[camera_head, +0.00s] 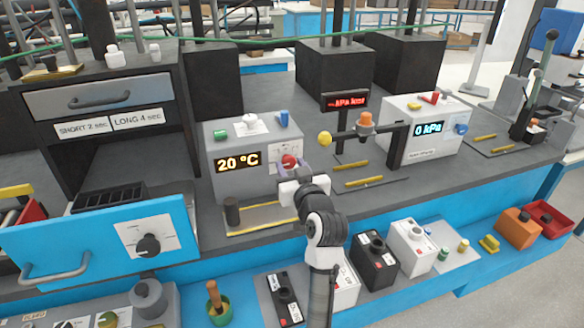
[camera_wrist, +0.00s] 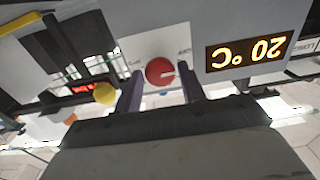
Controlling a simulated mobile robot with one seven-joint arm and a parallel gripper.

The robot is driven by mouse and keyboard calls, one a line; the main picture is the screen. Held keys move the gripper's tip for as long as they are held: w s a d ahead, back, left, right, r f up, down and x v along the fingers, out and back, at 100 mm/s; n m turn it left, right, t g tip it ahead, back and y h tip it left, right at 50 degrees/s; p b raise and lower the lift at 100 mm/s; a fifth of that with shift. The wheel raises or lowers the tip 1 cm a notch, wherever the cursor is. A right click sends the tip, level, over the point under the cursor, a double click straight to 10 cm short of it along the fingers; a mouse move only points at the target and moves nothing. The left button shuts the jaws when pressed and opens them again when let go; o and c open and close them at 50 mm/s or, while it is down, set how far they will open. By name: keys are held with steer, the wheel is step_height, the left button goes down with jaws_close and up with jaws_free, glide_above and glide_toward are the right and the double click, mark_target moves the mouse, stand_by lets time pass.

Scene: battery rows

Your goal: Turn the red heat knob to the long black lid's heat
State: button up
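The red heat knob (camera_head: 290,161) is on the front of a grey box (camera_head: 243,190) whose display reads 20 °C (camera_head: 238,162). In the wrist view the round red knob (camera_wrist: 159,71) has a small pale mark at its right side. My gripper (camera_head: 289,167) is in front of the box. In the wrist view my gripper's (camera_wrist: 160,84) two fingers stand either side of the knob, with a gap on each side. Black-topped units (camera_head: 373,255) (camera_head: 285,297) sit at the front; I cannot tell which is the long black lid, and their labels are too small to read.
A yellow ball (camera_head: 324,139) on a black arm is right of the knob, near a kPa box (camera_head: 418,130). A blue-fronted drawer (camera_head: 100,235) sticks out at left. A dark cylinder (camera_head: 232,210) stands on a plate below the display.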

steer(key=c, duration=0.6)
steer(key=shift+o, duration=0.2)
steer(key=m+p, duration=0.3)
steer(key=m, duration=0.1)
steer(key=shift+r+m, duration=0.15)
steer(key=shift+m, duration=0.15)
steer(key=shift+m+p, duration=1.15)
steer(key=shift+m, duration=0.95)
steer(key=o, duration=0.9)
steer(key=shift+o, duration=0.2)
